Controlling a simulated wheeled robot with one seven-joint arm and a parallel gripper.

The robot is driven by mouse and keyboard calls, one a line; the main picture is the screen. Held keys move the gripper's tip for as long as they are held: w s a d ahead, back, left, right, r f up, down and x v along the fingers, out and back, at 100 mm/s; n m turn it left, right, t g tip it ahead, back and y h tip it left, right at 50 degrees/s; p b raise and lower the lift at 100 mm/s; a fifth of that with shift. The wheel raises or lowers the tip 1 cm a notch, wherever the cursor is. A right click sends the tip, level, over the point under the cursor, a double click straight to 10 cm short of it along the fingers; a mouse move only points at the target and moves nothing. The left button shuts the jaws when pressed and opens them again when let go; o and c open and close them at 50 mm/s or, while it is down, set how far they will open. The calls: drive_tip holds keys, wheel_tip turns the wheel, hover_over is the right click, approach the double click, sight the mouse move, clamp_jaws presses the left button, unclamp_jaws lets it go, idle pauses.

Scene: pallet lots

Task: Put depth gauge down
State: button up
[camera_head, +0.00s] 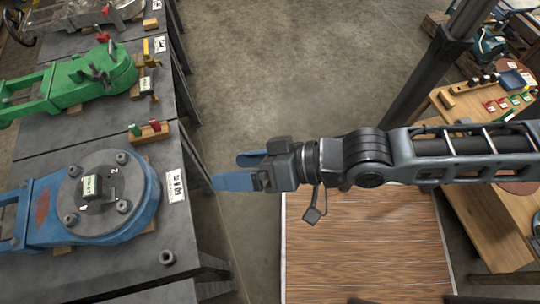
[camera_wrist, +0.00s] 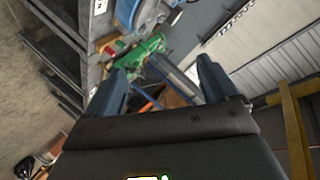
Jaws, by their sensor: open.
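A small dark block with a pale green label or display (camera_head: 92,187), which looks like the depth gauge, rests on the grey round face of the blue flanged part (camera_head: 140,205). That part lies on the near left metal table. My gripper (camera_head: 238,171) is open, its two blue fingers pointing left, just right of the table edge and apart from the gauge. In the wrist view my gripper (camera_wrist: 162,88) shows two spread fingers with nothing held between them. I cannot make out the gauge in the wrist view.
A green part (camera_head: 90,75) lies on the farther table, with wooden blocks (camera_head: 150,132) holding red and green pieces between. A loose nut (camera_head: 167,257) lies near the table front. A wooden bench (camera_head: 490,225) and dark post (camera_head: 425,75) stand right.

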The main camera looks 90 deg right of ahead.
drive_tip(key=s+a+r+n+t, duration=0.1)
drive_tip(key=s+r+n, duration=0.4)
drive_tip(key=n, duration=0.4)
drive_tip(key=shift+s+a+r+y, duration=0.3)
drive_tip(key=shift+a+r+y, duration=0.1)
drive_tip(key=shift+r, duration=0.45)
